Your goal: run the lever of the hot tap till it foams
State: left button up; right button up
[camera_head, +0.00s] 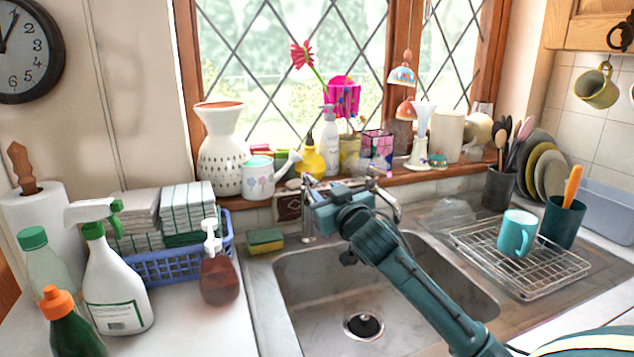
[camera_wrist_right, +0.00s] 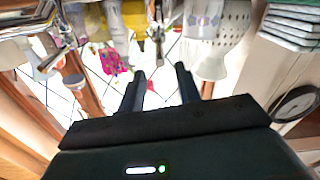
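The metal tap stands at the back edge of the sink (camera_head: 300,300). A left upright tap part (camera_head: 308,228) and a curved part on the right (camera_head: 392,205) show around my gripper. No hot or cold mark can be made out. My right gripper (camera_head: 309,188) is above the left tap part, partly hiding the tap. In the wrist view its two dark fingers (camera_wrist_right: 160,76) are apart with nothing between them. A slim metal tap part (camera_wrist_right: 158,28) shows beyond the fingertips, and more tap metal (camera_wrist_right: 55,42) shows at left. No water or foam shows. My left gripper is out of view.
A sponge (camera_head: 265,240) and a soap bottle (camera_head: 219,270) stand left of the sink. The crowded windowsill (camera_head: 450,172) is close behind the gripper, with a watering can (camera_head: 258,178). A wire rack (camera_head: 520,262) with a teal mug (camera_head: 516,234) stands right.

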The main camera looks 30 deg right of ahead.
aim_at(320, 186)
jog(key=x, duration=0.6)
grip_shut()
dwell(0.3)
